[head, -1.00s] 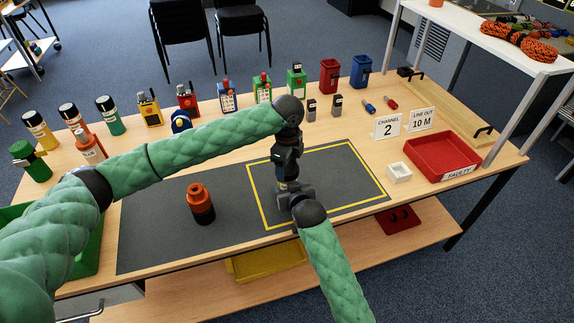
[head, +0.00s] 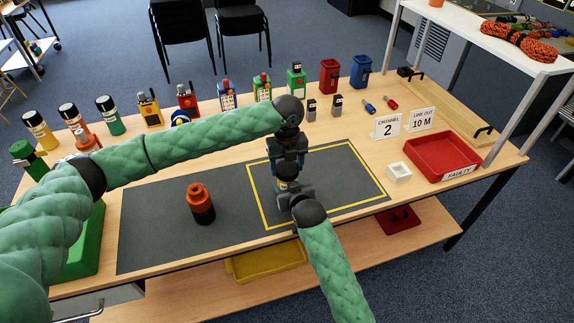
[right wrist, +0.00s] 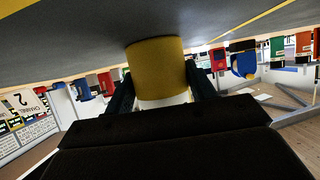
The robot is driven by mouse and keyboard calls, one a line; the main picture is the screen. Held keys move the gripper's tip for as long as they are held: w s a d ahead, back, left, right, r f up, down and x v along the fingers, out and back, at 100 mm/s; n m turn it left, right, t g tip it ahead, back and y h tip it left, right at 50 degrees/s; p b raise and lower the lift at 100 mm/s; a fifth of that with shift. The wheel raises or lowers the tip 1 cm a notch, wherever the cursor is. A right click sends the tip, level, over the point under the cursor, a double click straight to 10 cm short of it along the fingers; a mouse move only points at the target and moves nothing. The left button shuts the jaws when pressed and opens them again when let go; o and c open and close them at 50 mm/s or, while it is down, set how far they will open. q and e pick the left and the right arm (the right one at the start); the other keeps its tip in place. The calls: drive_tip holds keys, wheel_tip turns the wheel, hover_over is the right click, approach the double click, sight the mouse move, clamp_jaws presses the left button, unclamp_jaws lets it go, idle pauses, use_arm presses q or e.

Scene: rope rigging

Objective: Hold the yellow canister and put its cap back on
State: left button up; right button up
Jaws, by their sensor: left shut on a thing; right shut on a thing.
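The yellow canister (right wrist: 155,65) stands on the dark mat between the fingers of my right gripper (right wrist: 155,80), which is shut on it. A white part shows beyond its yellow body in the right wrist view. In the head view, the canister is almost wholly hidden by my grippers, inside the yellow outline. My right gripper (head: 288,190) reaches it from the front. My left gripper (head: 287,167) points down directly above it and is shut on a small dark thing, apparently the cap. I cannot tell whether cap and canister touch.
An orange and black canister (head: 201,204) stands on the mat (head: 150,235) to the left. Spray cans, radios and small bins line the back of the table. A white square holder (head: 399,172) and a red tray (head: 441,157) are at the right. The mat's right part is clear.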

sight(287, 167)
use_arm(q)
drive_tip(key=m, duration=0.3)
drive_tip(key=o, duration=0.8)
drive_tip(key=shift+r, duration=0.1)
drive_tip(key=shift+r, duration=2.4)
drive_tip(key=n, duration=1.2)
drive_tip(key=shift+f, duration=0.1)
